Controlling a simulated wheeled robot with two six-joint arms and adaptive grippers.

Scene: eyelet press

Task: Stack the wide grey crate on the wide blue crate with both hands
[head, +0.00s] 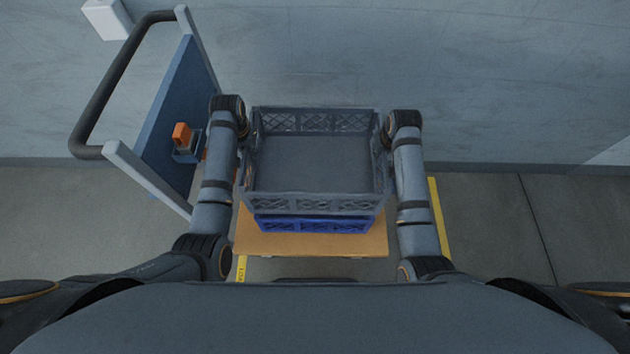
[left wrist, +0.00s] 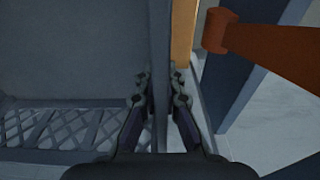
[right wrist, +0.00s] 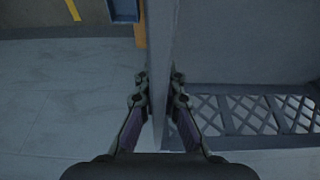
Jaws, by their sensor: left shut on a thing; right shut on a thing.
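The wide grey crate (head: 315,200) is upright and looks empty in the head view, held between my two arms. The wide blue crate (head: 312,224) is beneath it, on a wooden board; only its near side shows, the rest hidden by the grey crate. I cannot tell whether the two crates touch. My left gripper (left wrist: 160,82) is shut on the grey crate's left wall, with one finger on each side. My right gripper (right wrist: 160,82) is shut on its right wall in the same way.
The wooden board (head: 310,243) sticks out in front of the crates. A trolley with a blue panel (head: 180,100) and a dark handle (head: 112,85) stands close on the left, with an orange part (head: 182,135) near my left arm. A wall is behind; floor is clear on the right.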

